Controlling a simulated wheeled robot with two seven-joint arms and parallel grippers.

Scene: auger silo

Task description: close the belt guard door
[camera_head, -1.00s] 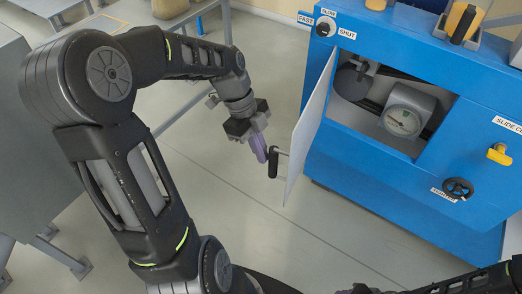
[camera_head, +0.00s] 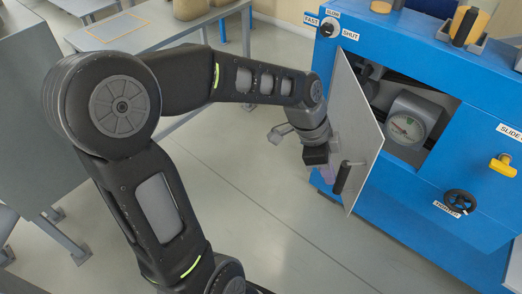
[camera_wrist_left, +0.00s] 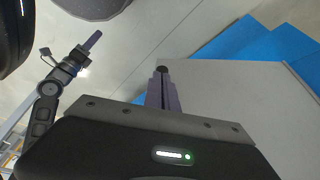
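The belt guard door (camera_head: 360,125) is a light grey panel standing ajar at the left side of the opening in the blue machine. Its black bar handle (camera_head: 342,177) is on the outer face, near the free edge. My left gripper (camera_head: 328,174) is at this outer side, right beside the handle. In the left wrist view its purple-grey fingers (camera_wrist_left: 162,88) look together, tips at the dark handle end (camera_wrist_left: 162,69); contact is unclear. The door (camera_wrist_left: 235,110) fills the right there. My right gripper (camera_wrist_left: 90,43) appears small at the left of that view, its finger gap unreadable.
A speed knob (camera_head: 327,28), a black handwheel (camera_head: 460,201) and a yellow slide handle (camera_head: 503,166) are on the machine front. A grey table (camera_head: 120,30) stands at the back left. The floor before the machine is clear.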

